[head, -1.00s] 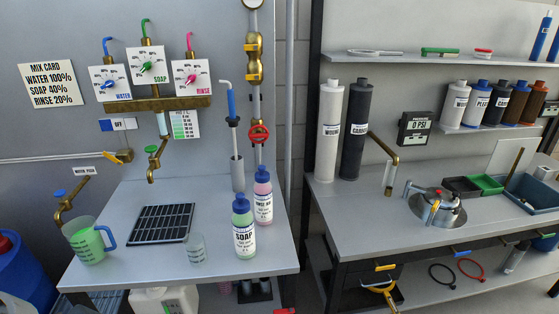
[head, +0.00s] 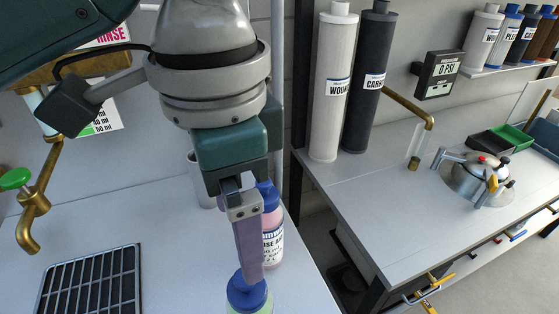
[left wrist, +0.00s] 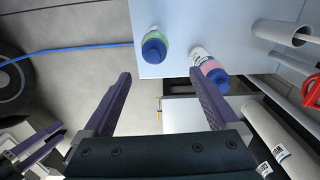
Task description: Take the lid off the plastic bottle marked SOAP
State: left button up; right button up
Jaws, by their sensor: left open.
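The SOAP bottle shows its blue lid (head: 249,290) at the bottom edge of the head view; its label is out of frame. In the left wrist view its blue lid (left wrist: 154,50) and green body (left wrist: 155,33) stand on the table beyond my fingertips. My left gripper (head: 250,272) points down above the lid, and one purple finger overlaps the lid in the head view. In the left wrist view my left gripper (left wrist: 160,75) is open and empty, with the lid in line with the gap. Purple fingers of my right gripper (left wrist: 38,148) show small at lower left.
The pink rinse bottle (head: 272,240) with a blue lid stands close behind the SOAP bottle; it also shows in the left wrist view (left wrist: 208,65). A black drain grate (head: 90,285) and a brass tap (head: 35,210) are at left. The right bench (head: 370,200) stands across a gap.

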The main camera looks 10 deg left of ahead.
pick_arm(q)
jog(key=f, duration=0.3)
jog(key=shift+s+d+f, duration=0.2)
jog(key=shift+s+f, duration=0.05)
jog(key=shift+s, duration=0.05)
jog(key=f, duration=0.5)
jog(key=shift+s+f+p, duration=0.2)
jog(key=shift+s+p, duration=0.05)
jog(key=shift+p, duration=0.1)
jog(key=c, duration=1.5)
